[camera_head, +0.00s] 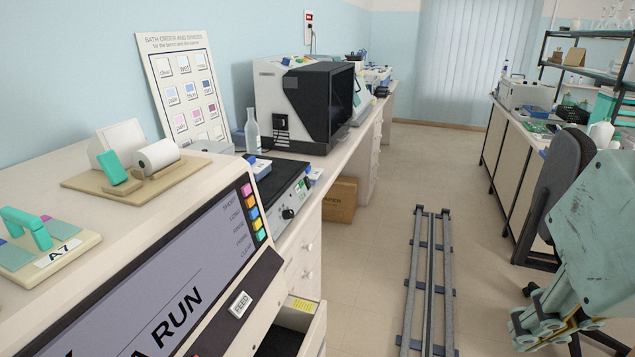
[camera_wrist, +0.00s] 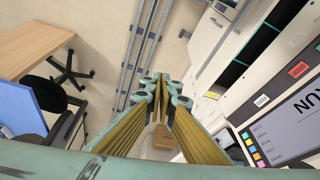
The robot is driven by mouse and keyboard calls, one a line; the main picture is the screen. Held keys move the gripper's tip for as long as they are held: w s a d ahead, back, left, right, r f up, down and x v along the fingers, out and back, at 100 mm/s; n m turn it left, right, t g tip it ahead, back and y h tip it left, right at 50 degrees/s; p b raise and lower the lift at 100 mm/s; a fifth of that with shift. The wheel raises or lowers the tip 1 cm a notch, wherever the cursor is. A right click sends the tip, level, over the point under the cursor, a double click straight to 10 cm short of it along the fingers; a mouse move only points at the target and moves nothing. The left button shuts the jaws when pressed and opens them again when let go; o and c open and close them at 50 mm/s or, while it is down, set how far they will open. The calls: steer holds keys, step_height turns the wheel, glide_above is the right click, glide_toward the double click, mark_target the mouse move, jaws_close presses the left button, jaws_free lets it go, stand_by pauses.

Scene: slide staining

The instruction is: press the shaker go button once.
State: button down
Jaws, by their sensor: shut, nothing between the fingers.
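A low black unit with a round knob on its front panel (camera_head: 287,190) sits on the left bench, beyond the big cream machine; it looks like the shaker. Its go button is too small to make out. My gripper (camera_wrist: 162,90) is shut and empty in the wrist view, its fingertips together over the floor and rails. In the head view, my teal arm and part of the gripper are at the lower right, across the aisle and well apart from the black unit.
The cream machine (camera_head: 165,275) with coloured keys and an open drawer (camera_head: 299,318) fills the near left. A black-fronted instrument (camera_head: 300,95) and a glass bottle (camera_head: 252,130) stand behind the black unit. A chair (camera_head: 560,180) is at right. Floor rails (camera_head: 428,275) run along the clear aisle.

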steer(key=w+a+r+m+t+p, duration=0.1)
steer(key=w+r+m+t, duration=0.15)
steer(key=w, duration=1.85)
steer(key=w+r+m+t, duration=0.1)
steer(key=w+m+t, duration=0.15)
steer(key=w, duration=1.85)
steer(key=w+a+f+m+t+y+p, duration=0.1)
steer(key=w+a+f+t+y, duration=0.2)
steer(key=w, duration=0.5)
steer(key=w+a+f+m+y, duration=0.1)
steer(key=w+a+f, duration=0.1)
steer(key=w+a, duration=0.45)
steer(key=w+a+f+t+y+p, duration=0.1)
steer(key=w+a+f+t, duration=0.15)
steer(key=w, duration=0.75)
steer(key=w+a+f+m+y, duration=0.3)
steer(key=a+f+y, duration=0.4)
steer(key=a+f, duration=0.3)
steer(key=shift+w+a+f+m+p, duration=0.2)
steer(key=shift+a+f+m+p, duration=0.2)
steer(key=shift+f, duration=0.8)
steer(key=shift+a, duration=0.1)
